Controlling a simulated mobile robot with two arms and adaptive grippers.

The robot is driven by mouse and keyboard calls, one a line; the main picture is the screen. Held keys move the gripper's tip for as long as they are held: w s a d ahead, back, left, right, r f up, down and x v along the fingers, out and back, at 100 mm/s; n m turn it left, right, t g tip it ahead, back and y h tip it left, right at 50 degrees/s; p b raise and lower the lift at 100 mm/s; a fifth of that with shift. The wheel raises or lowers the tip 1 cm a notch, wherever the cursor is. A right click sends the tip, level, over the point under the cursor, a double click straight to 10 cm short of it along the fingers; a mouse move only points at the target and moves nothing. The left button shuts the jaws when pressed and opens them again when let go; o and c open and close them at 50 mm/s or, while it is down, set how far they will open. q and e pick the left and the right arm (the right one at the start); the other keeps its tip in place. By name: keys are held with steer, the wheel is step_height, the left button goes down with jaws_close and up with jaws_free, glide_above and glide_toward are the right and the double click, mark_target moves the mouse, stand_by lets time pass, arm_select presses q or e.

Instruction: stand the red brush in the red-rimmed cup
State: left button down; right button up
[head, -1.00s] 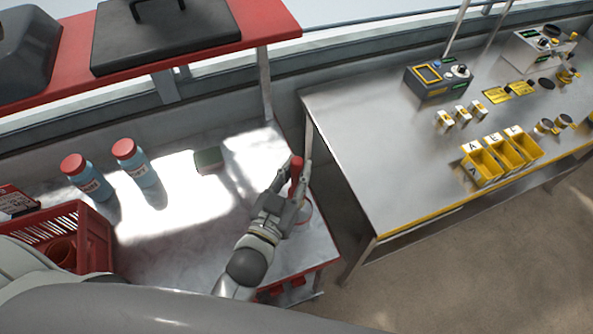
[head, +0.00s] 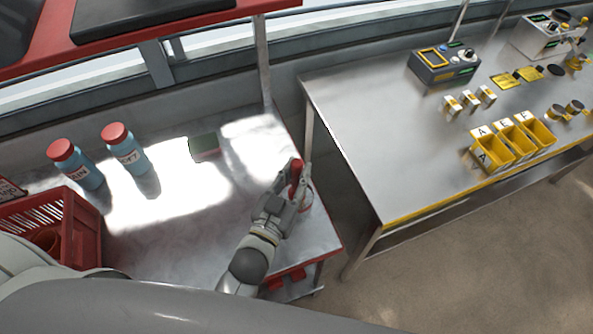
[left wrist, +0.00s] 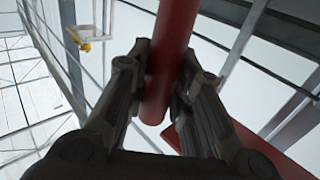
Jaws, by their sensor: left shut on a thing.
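My left gripper (head: 300,181) is shut on the red brush (head: 296,168) near the right end of the pale table. The brush's red handle (left wrist: 170,50) runs between the two fingers in the left wrist view. In the head view its top end sticks up above the fingers and its lower end is hidden. The red-rimmed cup (head: 307,199) shows only in part, just behind and beside the fingers. I cannot tell whether the brush's lower end is inside the cup. My right gripper is not in view.
Two blue bottles with red caps (head: 125,149) and a green-topped block (head: 204,146) stand farther back on the table. A red crate (head: 87,232) is at the left. Beyond a gap stands a metal bench (head: 375,150) with yellow bins (head: 491,148).

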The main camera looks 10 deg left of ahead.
arm_select(q)
steer(key=shift+f, duration=0.1)
steer(key=c, duration=1.2)
jaws_free()
steer(key=s, duration=0.4)
steer(key=s+a, duration=0.1)
steer(key=s, duration=0.3)
steer(key=s+a, duration=0.1)
steer(key=s, duration=0.2)
steer(key=shift+s+a, duration=0.15)
steer(key=shift+s, duration=0.25)
